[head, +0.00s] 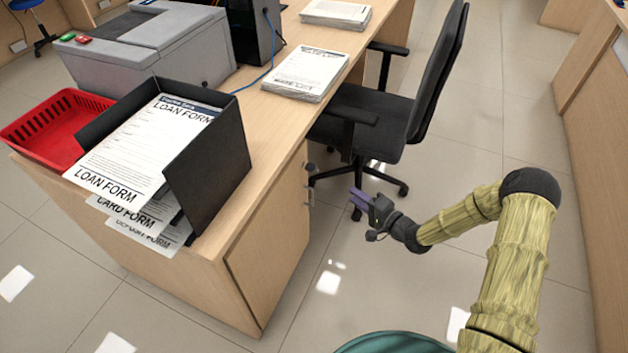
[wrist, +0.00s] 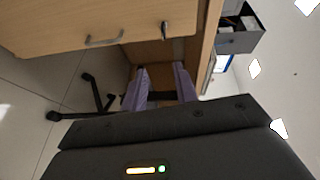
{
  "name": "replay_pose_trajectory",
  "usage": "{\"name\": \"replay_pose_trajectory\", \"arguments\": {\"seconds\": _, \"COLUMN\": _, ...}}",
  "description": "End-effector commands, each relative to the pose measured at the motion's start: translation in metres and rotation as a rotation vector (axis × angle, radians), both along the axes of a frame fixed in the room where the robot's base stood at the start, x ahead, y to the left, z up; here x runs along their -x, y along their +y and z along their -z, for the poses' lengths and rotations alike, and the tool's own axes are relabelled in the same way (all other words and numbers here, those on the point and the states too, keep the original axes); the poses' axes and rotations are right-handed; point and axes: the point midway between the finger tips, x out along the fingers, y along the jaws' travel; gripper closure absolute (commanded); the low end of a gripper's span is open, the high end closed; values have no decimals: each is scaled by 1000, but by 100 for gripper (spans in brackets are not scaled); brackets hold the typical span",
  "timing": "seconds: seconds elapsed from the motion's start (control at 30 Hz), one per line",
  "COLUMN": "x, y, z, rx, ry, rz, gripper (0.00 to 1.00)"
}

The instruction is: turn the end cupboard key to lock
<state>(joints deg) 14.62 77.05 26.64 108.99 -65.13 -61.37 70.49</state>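The end cupboard door (head: 268,240) is in the end of the wooden counter and looks closed. A small dark key (head: 311,168) sticks out near its upper edge, above a metal bar handle (head: 309,191). In the wrist view, the key (wrist: 164,30) and the handle (wrist: 104,40) show on the door face (wrist: 60,22). My gripper (head: 357,202) is to the right of the door, apart from the key and touching nothing that I can see. Its purple fingers (wrist: 161,83) are spread with an empty gap between them. The key's exact turn angle is too small to tell.
A black form holder (head: 215,165) and a red basket (head: 60,128) stand on the counter end. A black office chair (head: 375,120) stands behind my gripper. Paper stacks (head: 305,72) lie farther along the counter. The floor (head: 330,290) in front of the door is clear.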

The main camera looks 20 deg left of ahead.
Motion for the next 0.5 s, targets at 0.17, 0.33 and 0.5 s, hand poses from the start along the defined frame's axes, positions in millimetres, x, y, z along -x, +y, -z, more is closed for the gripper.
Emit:
{"name": "replay_pose_trajectory", "arguments": {"seconds": 0.17, "x": 5, "y": 7, "z": 14, "rx": -135, "ry": 28, "rz": -6, "gripper": 71}}
{"name": "replay_pose_trajectory", "arguments": {"seconds": 0.33, "x": 5, "y": 7, "z": 12, "rx": -141, "ry": 28, "rz": -6, "gripper": 71}}
{"name": "replay_pose_trajectory", "arguments": {"seconds": 0.5, "x": 5, "y": 8, "z": 12, "rx": -139, "ry": 28, "rz": -7, "gripper": 71}}
